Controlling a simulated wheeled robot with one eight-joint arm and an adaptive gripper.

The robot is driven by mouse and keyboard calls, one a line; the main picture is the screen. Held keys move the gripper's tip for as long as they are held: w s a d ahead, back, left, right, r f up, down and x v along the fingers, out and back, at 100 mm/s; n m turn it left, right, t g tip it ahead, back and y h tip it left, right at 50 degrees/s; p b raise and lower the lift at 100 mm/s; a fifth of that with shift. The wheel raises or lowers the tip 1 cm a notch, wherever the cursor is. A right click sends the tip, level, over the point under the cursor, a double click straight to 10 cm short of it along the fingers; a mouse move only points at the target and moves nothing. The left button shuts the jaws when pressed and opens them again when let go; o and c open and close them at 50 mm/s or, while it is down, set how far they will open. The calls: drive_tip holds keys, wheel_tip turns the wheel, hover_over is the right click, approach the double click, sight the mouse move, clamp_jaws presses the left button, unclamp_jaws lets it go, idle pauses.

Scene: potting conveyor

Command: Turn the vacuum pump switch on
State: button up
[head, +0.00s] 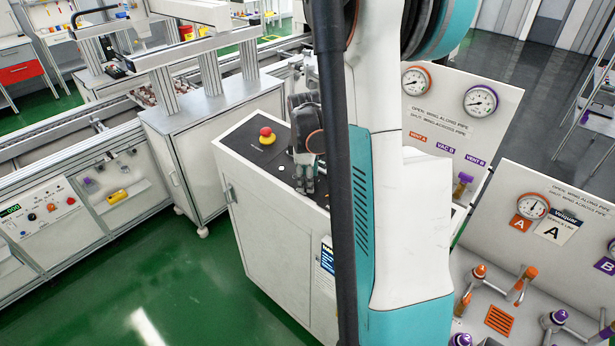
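My gripper (305,188) points down over the dark top panel (240,142) of a white cabinet (262,225). Its two fingers look close together, with nothing visible between them. The tips are at or just above the panel; I cannot tell if they touch it. I cannot pick out the vacuum pump switch for certain. Small pale parts lie on the panel left of the fingers, too small to make out. My arm hides the right part of the panel.
A red stop button (266,132) on a yellow base stands on the panel, behind and left of my gripper. White gauge boards (455,110) with orange and purple valves stand to the right. A conveyor (60,130) runs at left. Green floor (150,270) is clear in front.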

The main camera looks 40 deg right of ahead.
drive_tip(key=c, duration=0.7)
drive_tip(key=shift+c, duration=0.2)
drive_tip(key=shift+m, duration=0.3)
drive_tip(key=m+b, duration=0.2)
drive_tip(key=m, duration=0.3)
drive_tip(key=shift+f+m+b, duration=0.1)
drive_tip(key=shift+m+b, duration=0.2)
drive_tip(key=m+b, duration=0.1)
drive_tip(key=m, duration=0.4)
drive_tip(key=shift+a+h, duration=0.1)
drive_tip(key=shift+h, duration=0.3)
drive_tip(key=shift+m, duration=0.4)
drive_tip(key=o, duration=1.1)
drive_tip(key=shift+c, duration=0.2)
